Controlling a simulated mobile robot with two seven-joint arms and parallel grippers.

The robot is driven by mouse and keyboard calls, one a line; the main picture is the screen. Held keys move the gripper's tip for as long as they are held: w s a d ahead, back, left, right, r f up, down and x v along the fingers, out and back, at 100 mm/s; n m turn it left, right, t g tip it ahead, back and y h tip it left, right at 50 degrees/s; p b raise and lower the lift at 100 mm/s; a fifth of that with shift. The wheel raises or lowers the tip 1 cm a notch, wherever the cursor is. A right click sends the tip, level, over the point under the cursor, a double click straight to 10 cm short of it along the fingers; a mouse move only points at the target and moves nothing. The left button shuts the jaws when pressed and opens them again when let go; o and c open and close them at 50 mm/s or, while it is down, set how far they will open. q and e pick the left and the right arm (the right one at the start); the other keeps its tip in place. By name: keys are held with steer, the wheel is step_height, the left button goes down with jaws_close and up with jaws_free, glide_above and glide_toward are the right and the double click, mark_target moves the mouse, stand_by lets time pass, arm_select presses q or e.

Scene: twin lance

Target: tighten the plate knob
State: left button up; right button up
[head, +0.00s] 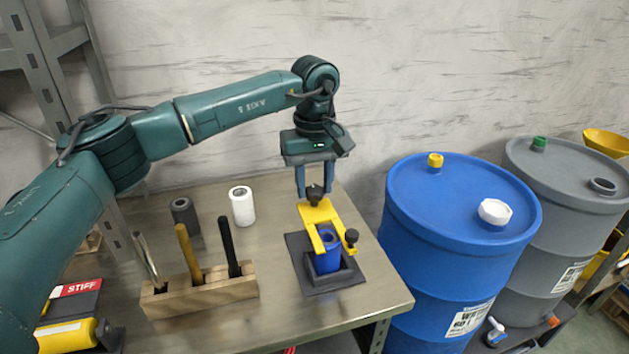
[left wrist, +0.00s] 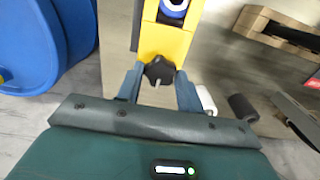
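A yellow plate (head: 322,215) lies over a blue cylinder (head: 327,260) that stands in a dark square holder (head: 348,277) on the table. A black lobed knob (head: 315,193) sits on the plate's far end. It also shows in the left wrist view (left wrist: 158,70). A second dark knob (head: 351,237) is at the plate's near right corner. My left gripper (head: 314,188) points down over the far knob. Its fingers stand on either side of the knob, with a small gap showing, so it looks open. My right gripper is in neither view.
A wooden block (head: 200,294) holds several upright tools left of the holder. A white roll (head: 242,206) and a dark roll (head: 185,215) stand behind it. A blue drum (head: 455,200) and a grey drum (head: 570,180) stand off the table's right side.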

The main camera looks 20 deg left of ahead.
mark_target(315, 189)
arm_select(q)
steer(key=o, duration=0.4)
steer(key=shift+o, duration=0.2)
step_height(315, 189, up, 13)
stand_by(0.3)
